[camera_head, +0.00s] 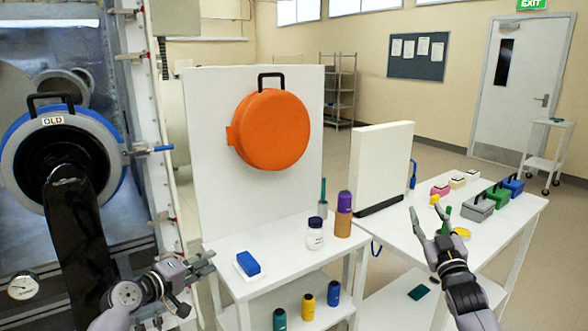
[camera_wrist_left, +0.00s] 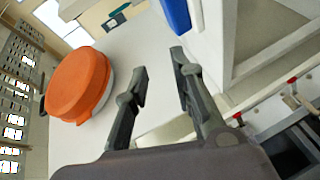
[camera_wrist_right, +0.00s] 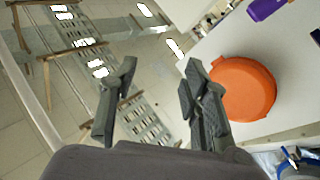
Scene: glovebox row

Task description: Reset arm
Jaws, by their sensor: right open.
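My left gripper (camera_head: 205,262) is low at the left, beside the near white table and left of the blue block on it. In the left wrist view its two fingers (camera_wrist_left: 158,85) stand apart with nothing between them. My right gripper (camera_head: 432,222) is raised in front of the right-hand white table, fingers pointing up. In the right wrist view its fingers (camera_wrist_right: 152,90) are apart and empty. Both arms are clear of the objects, as far as the head view shows.
A glovebox port with a black glove (camera_head: 75,225) and a blue ring marked OLD is at left. An orange round cover (camera_head: 271,130) hangs on a white panel (camera_head: 212,160). The near table (camera_head: 215,245) holds a blue block (camera_head: 248,263) and bottles; the right table (camera_head: 400,238) holds small cases.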

